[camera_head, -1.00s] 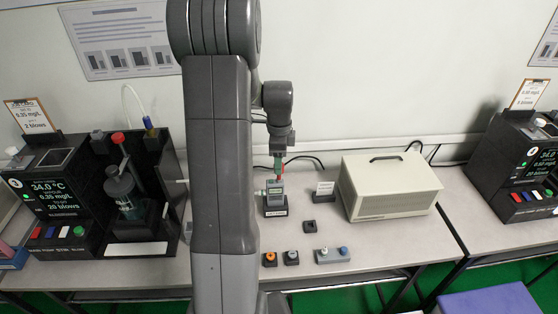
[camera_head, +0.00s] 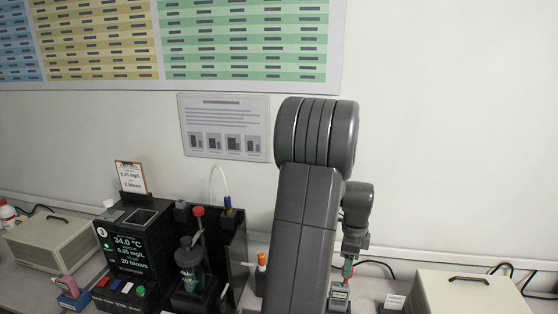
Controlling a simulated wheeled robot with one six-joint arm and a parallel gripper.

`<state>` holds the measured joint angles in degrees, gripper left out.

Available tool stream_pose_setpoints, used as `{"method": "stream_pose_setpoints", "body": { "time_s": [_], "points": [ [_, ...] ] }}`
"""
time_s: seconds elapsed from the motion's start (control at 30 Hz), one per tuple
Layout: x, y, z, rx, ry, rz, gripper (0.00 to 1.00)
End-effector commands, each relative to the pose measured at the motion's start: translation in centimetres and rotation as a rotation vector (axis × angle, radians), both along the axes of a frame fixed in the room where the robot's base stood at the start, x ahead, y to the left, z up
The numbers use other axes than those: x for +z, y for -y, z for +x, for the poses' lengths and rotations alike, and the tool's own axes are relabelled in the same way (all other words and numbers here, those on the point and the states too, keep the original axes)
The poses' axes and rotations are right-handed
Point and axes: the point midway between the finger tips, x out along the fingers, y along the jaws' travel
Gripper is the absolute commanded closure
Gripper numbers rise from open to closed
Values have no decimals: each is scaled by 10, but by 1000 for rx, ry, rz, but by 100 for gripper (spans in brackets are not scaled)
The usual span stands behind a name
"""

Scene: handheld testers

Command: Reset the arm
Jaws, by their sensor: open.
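My gripper (camera_head: 348,264) is at the end of my grey arm, low and right of centre. It is open, just above a small grey-green handheld tester (camera_head: 340,291) on the bench. A red and green piece shows between the gripper and the tester; whether the jaws touch it is too small to tell. My arm link hides part of the bench left of the tester, and the frame's bottom edge cuts off the tester's base.
A black test station (camera_head: 133,245) with a lit screen stands left of my arm. A beige box (camera_head: 468,293) stands to the right and another (camera_head: 52,243) at far left. An orange-capped item (camera_head: 262,262) is beside my arm.

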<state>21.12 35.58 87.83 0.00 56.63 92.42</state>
Motion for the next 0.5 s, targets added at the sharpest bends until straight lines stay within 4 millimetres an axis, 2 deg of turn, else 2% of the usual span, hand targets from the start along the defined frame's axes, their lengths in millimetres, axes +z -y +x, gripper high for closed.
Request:
{"method": "stream_pose_setpoints", "body": {
  "time_s": [0.03,0.3,0.43,0.5],
  "points": [
    [-11,0,0,0,-2,1,47],
    [-45,0,0,0,0,0,47],
    [-54,0,0,0,0,0,47],
    [-51,0,0,13,1,0,47]
  ]
}}
